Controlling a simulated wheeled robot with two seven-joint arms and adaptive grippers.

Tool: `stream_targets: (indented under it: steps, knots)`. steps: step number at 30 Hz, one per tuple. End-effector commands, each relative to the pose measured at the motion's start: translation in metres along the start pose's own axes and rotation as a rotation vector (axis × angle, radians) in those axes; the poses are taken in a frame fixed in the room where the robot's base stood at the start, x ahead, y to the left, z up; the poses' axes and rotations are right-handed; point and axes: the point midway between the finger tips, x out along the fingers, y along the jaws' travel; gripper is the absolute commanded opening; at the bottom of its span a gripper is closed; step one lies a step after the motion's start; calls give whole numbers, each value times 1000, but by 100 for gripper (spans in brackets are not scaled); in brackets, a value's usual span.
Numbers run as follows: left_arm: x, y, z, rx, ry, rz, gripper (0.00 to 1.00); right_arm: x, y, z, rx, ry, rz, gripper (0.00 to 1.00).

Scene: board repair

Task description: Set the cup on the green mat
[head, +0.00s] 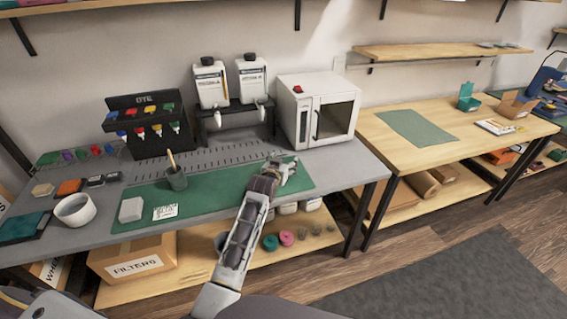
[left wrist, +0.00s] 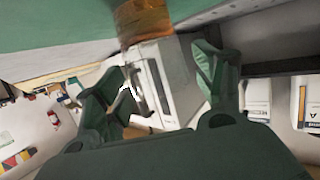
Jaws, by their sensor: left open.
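A green mat (head: 215,196) lies along the front of the grey workbench. My left gripper (head: 283,167) is over the mat's right end, open, in front of the white oven-like box. In the left wrist view, my open left gripper (left wrist: 158,75) has a finger on each side, with nothing clasped between them. An amber-brown round vessel (left wrist: 145,20), possibly the cup, is against the green mat at the top of that view, partly cut off. I cannot make it out in the head view. A white round vessel (head: 75,209) stands on the bare bench at left. My right gripper is not in view.
On the mat are a dark pot with a stick (head: 177,180), a pale block (head: 131,210) and a white label card (head: 165,212). The white box (head: 300,105) stands behind the gripper. Another green mat (head: 418,130) lies bare on the wooden table at right.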

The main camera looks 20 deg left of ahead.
Motion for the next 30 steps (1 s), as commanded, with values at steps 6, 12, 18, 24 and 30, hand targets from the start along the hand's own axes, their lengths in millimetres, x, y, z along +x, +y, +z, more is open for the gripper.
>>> stream_targets:
  steps: [6,12,18,24,30]
  knots:
    - [0,0,-1,0,0,0,69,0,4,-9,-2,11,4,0]
    - [-5,0,-3,0,0,0,69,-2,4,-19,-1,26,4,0]
    - [-20,0,-2,0,0,0,69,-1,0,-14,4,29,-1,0]
    - [-39,0,-2,0,-1,0,69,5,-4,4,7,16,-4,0]
    - [-58,0,-3,1,0,0,69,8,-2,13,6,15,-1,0]
